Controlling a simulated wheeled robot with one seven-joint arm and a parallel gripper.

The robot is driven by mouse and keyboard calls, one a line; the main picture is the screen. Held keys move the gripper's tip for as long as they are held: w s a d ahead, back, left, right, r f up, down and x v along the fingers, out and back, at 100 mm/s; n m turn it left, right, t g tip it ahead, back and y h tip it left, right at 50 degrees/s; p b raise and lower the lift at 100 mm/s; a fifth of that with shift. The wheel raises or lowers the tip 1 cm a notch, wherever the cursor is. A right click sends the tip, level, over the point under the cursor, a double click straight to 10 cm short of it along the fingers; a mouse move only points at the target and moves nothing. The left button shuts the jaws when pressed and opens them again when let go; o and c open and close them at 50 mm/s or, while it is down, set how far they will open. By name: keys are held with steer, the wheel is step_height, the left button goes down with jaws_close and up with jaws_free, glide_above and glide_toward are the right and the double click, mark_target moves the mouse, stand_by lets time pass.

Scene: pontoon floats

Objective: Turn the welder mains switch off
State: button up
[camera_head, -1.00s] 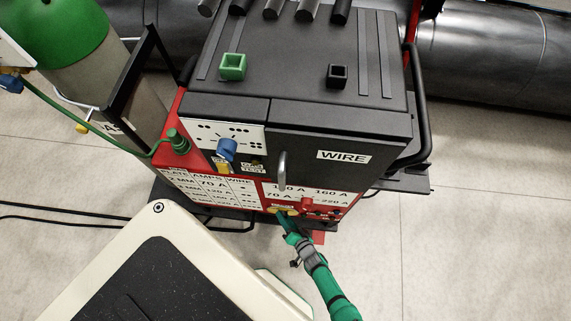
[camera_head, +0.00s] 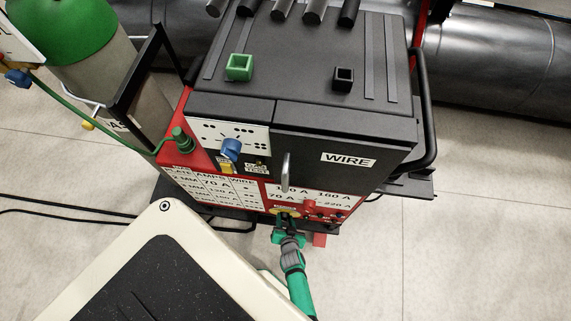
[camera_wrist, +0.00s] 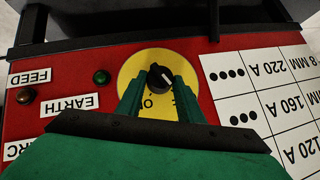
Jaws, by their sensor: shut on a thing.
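The welder (camera_head: 300,130) is a red and black cabinet in the head view. Its mains switch is a black knob (camera_wrist: 159,77) with a white mark on a yellow round plate (camera_wrist: 132,68), seen upside down in the wrist view. The plate also shows low on the front panel in the head view (camera_head: 287,212). My green gripper (camera_wrist: 157,86) has its two fingers on either side of the knob, shut on it. The white mark points up and to the right in the wrist view. Lettering below the knob is partly hidden by the fingers.
An amps chart (camera_wrist: 260,85) is on the other side. A gas cylinder (camera_head: 95,60) with a green hose stands left of the welder. Floor at right is clear.

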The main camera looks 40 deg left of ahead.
steer(key=shift+s+a+n+t+h, duration=0.15)
steer(key=shift+n+t+h, duration=0.25)
steer(key=shift+h, duration=0.25)
steer(key=shift+s+a+n+t+h, duration=0.15)
steer(key=shift+n+t+h, duration=0.25)
steer(key=shift+h, duration=0.25)
stand_by(0.4)
steer(key=o, duration=1.1)
steer(key=shift+w, duration=0.1)
steer(key=shift+c, duration=0.2)
steer(key=v, duration=1.1)
